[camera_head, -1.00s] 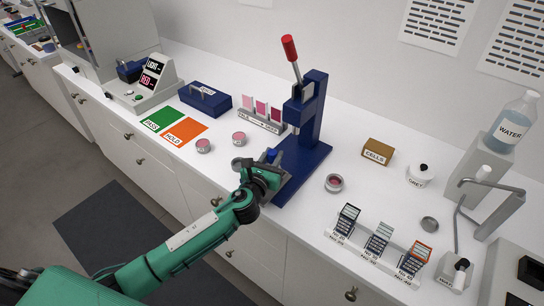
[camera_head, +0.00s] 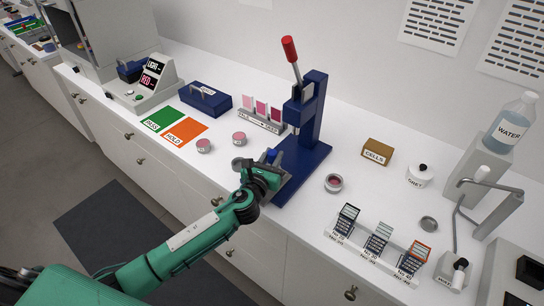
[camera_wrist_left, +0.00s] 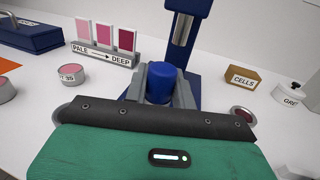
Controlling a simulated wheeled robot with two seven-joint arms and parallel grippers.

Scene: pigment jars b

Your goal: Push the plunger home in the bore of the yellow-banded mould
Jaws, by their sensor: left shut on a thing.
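My left gripper (camera_head: 268,163) is at the front edge of the counter, by the front of the blue press (camera_head: 315,120). In the left wrist view its grey fingers are shut on a blue cylinder (camera_wrist_left: 162,83), whose rounded top shows between them. It could be the plunger, but its lower part is hidden by the fingers and wrist. I see no yellow band, and any mould or bore under the cylinder is hidden. The press has a red-handled lever (camera_head: 289,49), which stands raised. My right gripper is not in view.
Two pink-filled dishes (camera_head: 239,139) stand left of the gripper; a grey-rimmed one (camera_head: 333,183) stands right of the press. A shade card stand (camera_head: 262,121) is behind.

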